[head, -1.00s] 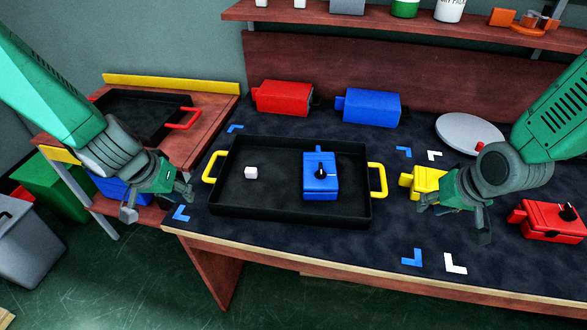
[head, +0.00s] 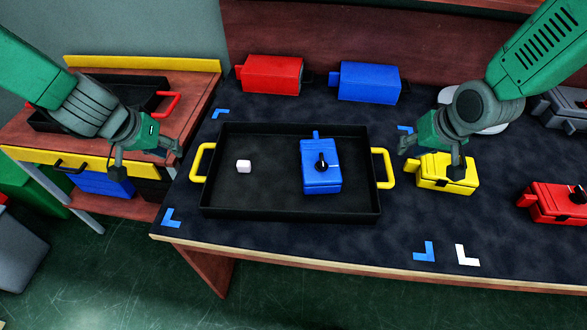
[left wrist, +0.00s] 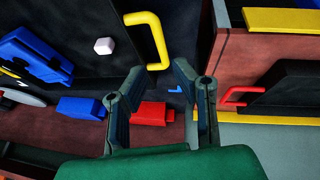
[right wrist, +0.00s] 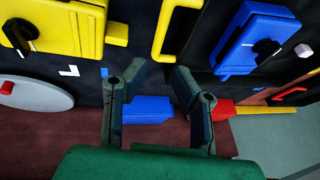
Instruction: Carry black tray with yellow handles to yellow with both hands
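The black tray with yellow handles (head: 270,207) lies flat on the dark table. A small white cube (head: 243,166) and a blue box with a black knob (head: 320,166) stand inside it. Its left yellow handle (head: 200,163) also shows in the left wrist view (left wrist: 157,40), and its right handle (head: 384,168) in the right wrist view (right wrist: 166,30). My left gripper (head: 148,162) is open and empty, left of the left handle and apart from it. My right gripper (head: 432,158) is open and empty, to the right of the right handle, close to a yellow box.
The yellow box (head: 445,172) and a red box (head: 556,202) stand right of the tray. Red (head: 272,75) and blue (head: 368,82) boxes stand behind. A side table with a yellow edge (head: 145,63) holds another black tray with a red handle (head: 168,104). Blue and white corner marks lie on the table.

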